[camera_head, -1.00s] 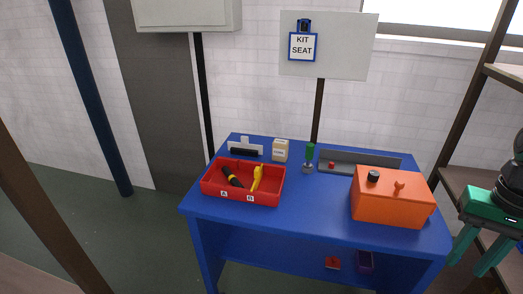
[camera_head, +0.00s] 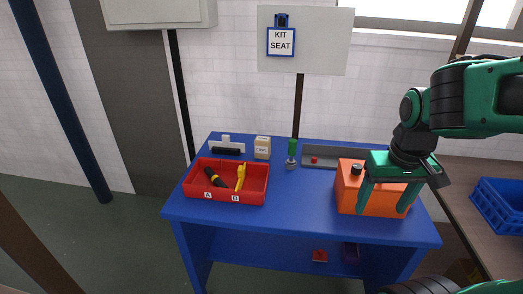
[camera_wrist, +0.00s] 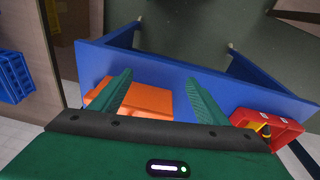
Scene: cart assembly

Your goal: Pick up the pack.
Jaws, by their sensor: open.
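No thing is labelled as the pack, and I cannot tell for sure which one it is. A small beige carton (camera_head: 262,147) with a label stands at the back of the blue table (camera_head: 290,212). A larger orange box (camera_head: 349,190) with a black knob and an orange knob on top sits at the table's right. My gripper (camera_head: 383,209) is open and empty, its green fingers pointing down in front of the orange box in the head view. In the wrist view the orange box (camera_wrist: 150,101) shows between and behind the fingers (camera_wrist: 160,76); the carton is not visible there.
A green-handled tool (camera_head: 292,152) and a grey rail (camera_head: 322,162) stand behind. A red item (camera_head: 319,255) lies on the lower shelf. A blue crate (camera_head: 497,206) is at right.

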